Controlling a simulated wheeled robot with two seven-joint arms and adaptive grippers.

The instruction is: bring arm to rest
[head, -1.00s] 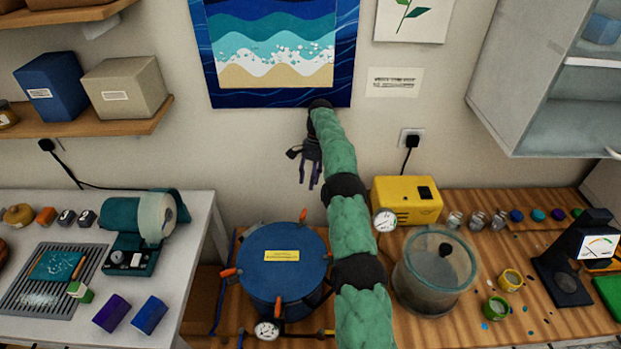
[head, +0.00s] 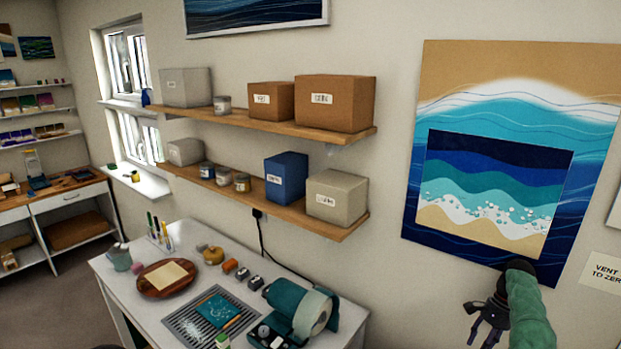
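My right arm, in a green sleeve, enters at the lower right of the head view. Its dark gripper (head: 483,336) hangs fingers-down in front of the wall, just below the lower edge of the blue wave picture (head: 428,225). The fingers look spread apart with nothing between them. My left gripper is out of view.
A white worktable (head: 125,265) stands at the lower left with a teal tape dispenser (head: 283,298), a grated tray (head: 180,325) and a round wooden board (head: 150,284). Two wall shelves (head: 340,232) hold boxes and jars. The wall between shelves and picture is bare.

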